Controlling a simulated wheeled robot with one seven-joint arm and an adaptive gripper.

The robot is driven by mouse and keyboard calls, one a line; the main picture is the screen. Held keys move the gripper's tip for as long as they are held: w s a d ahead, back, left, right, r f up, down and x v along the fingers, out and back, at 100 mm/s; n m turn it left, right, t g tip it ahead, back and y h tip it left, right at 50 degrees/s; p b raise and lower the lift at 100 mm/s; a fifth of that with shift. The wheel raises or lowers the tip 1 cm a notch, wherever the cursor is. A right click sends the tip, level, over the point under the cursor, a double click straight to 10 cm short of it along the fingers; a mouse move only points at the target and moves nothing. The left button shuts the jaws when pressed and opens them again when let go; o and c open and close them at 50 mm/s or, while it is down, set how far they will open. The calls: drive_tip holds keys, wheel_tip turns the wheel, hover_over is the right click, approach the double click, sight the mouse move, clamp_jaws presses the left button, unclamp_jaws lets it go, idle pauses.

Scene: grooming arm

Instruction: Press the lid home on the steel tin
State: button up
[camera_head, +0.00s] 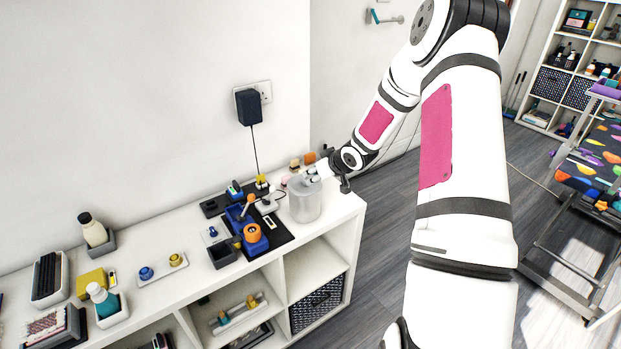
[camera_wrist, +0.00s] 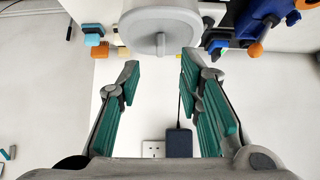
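The steel tin (camera_head: 305,201) is a plain grey cylinder standing near the right end of the white shelf top. In the wrist view a round grey lid (camera_wrist: 140,28) with a small knob shows at the top of the picture, on or at the tin; I cannot tell how fully it is seated. My gripper (camera_wrist: 160,64) is open and empty, its green-padded fingers spread on either side of the knob and apart from it. In the head view my gripper (camera_head: 322,172) is at the tin's top, hiding part of it.
A dark mat with a blue holder (camera_head: 240,218) and orange-topped tools lies left of the tin. Small orange and tan blocks (camera_head: 309,158) stand behind it. A wall socket with a dark plug (camera_head: 249,107) is above. The shelf's right edge is close to the tin.

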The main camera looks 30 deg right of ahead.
drive_tip(key=v, duration=0.6)
drive_tip(key=shift+s+a+r, duration=0.1)
drive_tip(key=shift+r, duration=0.1)
